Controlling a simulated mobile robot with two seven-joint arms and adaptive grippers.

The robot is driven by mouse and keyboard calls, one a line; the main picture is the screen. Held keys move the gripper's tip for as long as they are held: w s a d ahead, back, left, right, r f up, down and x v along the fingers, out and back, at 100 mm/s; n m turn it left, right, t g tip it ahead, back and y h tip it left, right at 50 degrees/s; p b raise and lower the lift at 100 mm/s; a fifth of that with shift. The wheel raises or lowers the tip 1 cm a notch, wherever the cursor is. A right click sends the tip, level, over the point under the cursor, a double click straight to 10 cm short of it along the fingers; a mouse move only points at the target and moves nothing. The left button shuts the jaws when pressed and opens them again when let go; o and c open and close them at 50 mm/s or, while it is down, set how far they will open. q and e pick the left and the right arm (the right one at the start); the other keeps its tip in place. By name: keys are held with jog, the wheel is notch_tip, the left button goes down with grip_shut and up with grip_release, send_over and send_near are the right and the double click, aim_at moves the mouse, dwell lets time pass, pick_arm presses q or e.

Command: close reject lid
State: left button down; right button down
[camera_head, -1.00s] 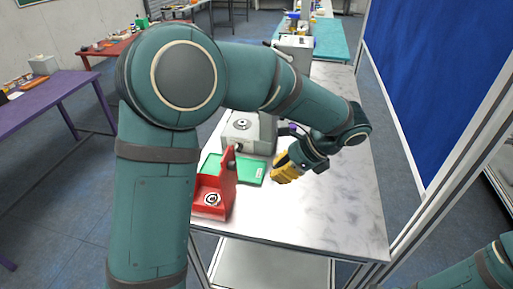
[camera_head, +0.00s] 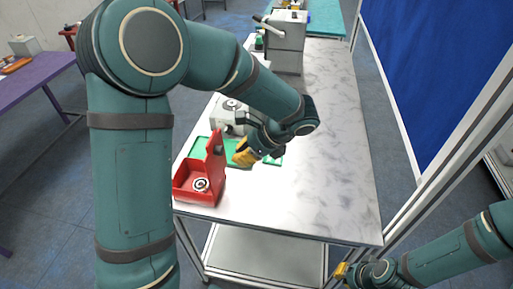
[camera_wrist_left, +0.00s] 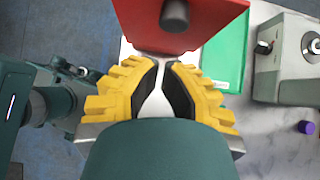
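The red reject box (camera_head: 184,196) sits at the near left corner of the table with a round black-and-white disc inside. Its red lid (camera_head: 216,160) stands raised on the box's right side, with a dark knob. My left gripper (camera_head: 240,157) is just right of the lid, its yellow fingers pointing towards it. In the left wrist view the lid (camera_wrist_left: 215,25) and its knob (camera_wrist_left: 174,14) are ahead of the fingertips. The fingers (camera_wrist_left: 162,66) are nearly together with nothing between them; contact with the lid cannot be told. My right gripper (camera_head: 343,272) is low at the front, its fingers barely showing.
A green tray (camera_head: 202,152) lies behind the box, partly under my left gripper in the picture. A grey device (camera_head: 226,115) stands behind it. A purple cap-like object (camera_wrist_left: 306,127) shows in the left wrist view. The table's right side (camera_head: 330,180) is clear.

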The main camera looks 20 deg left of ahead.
pick_arm(q)
jog(key=shift+s+a, duration=0.2)
jog(key=shift+a, duration=0.5)
jog(key=shift+s+a, duration=0.15)
jog(key=shift+a, duration=0.5)
pick_arm(e)
jog(key=shift+r, duration=0.1)
